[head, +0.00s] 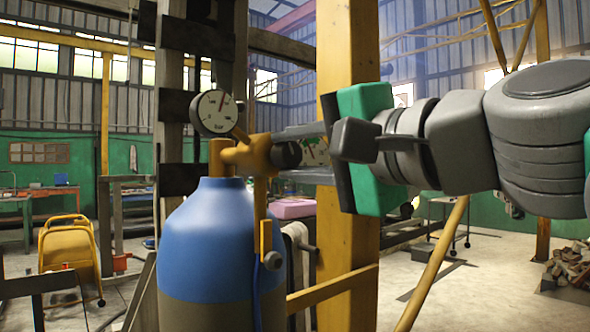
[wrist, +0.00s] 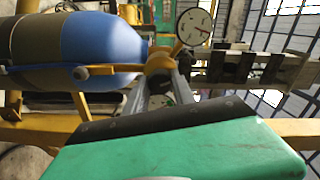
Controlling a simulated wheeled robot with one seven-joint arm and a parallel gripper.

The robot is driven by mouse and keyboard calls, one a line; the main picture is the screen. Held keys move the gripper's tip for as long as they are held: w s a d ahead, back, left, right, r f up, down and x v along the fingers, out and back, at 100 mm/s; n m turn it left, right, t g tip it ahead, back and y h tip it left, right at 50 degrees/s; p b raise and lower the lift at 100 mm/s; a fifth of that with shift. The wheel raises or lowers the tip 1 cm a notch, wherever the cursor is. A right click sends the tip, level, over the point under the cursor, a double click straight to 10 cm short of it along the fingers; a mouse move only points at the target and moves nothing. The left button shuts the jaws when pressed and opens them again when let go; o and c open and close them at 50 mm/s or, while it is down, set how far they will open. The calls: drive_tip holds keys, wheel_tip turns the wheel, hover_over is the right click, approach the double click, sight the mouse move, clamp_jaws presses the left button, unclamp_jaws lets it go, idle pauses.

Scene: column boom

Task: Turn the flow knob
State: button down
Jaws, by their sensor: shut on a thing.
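The flow knob (head: 287,154) is a dark round knob on the right side of the brass-yellow valve body (head: 247,154), on top of a blue gas cylinder (head: 215,230). My gripper (head: 292,156) reaches in from the right, with its grey fingers shut on the knob. In the wrist view the fingers (wrist: 163,88) run up to the yellow valve (wrist: 160,64), and the knob is mostly hidden between them. A round white gauge (head: 215,113) with a red needle stands above the valve; it also shows in the wrist view (wrist: 194,27).
A yellow post (head: 347,60) rises close behind my gripper. A grey post with dark brackets (head: 172,100) stands behind the cylinder. A yellow lever and blue hose end (head: 270,258) hang below the valve. A yellow cart (head: 68,250) stands at the left.

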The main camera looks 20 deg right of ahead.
drive_tip(key=shift+m+b, duration=0.45)
drive_tip(key=shift+m, duration=0.65)
drive_tip(key=c, duration=1.1)
unclamp_jaws()
drive_tip(key=shift+o, duration=0.2)
drive_tip(key=shift+d, duration=0.15)
